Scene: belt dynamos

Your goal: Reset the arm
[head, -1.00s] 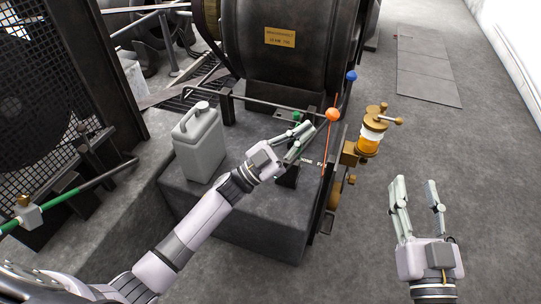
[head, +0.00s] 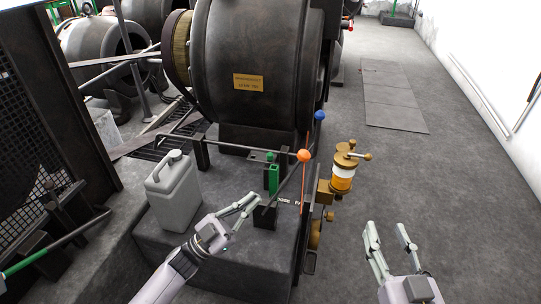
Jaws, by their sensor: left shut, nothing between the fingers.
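My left gripper (head: 250,203) is in the head view, low over the dark plinth, its fingers shut and empty. Its tips are just left of a dark post with a green block (head: 273,180) on top; I cannot tell whether they touch it. A lever with an orange ball (head: 304,155) and one with a blue ball (head: 319,115) rise behind and to the right of it. My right gripper (head: 386,232) is at the lower right over the floor, open and empty, its fingers apart.
A grey jerrycan (head: 176,192) stands on the plinth left of my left gripper. A brass oiler with amber liquid (head: 343,175) is mounted at the plinth's right side. A large dark dynamo (head: 255,45) stands behind.

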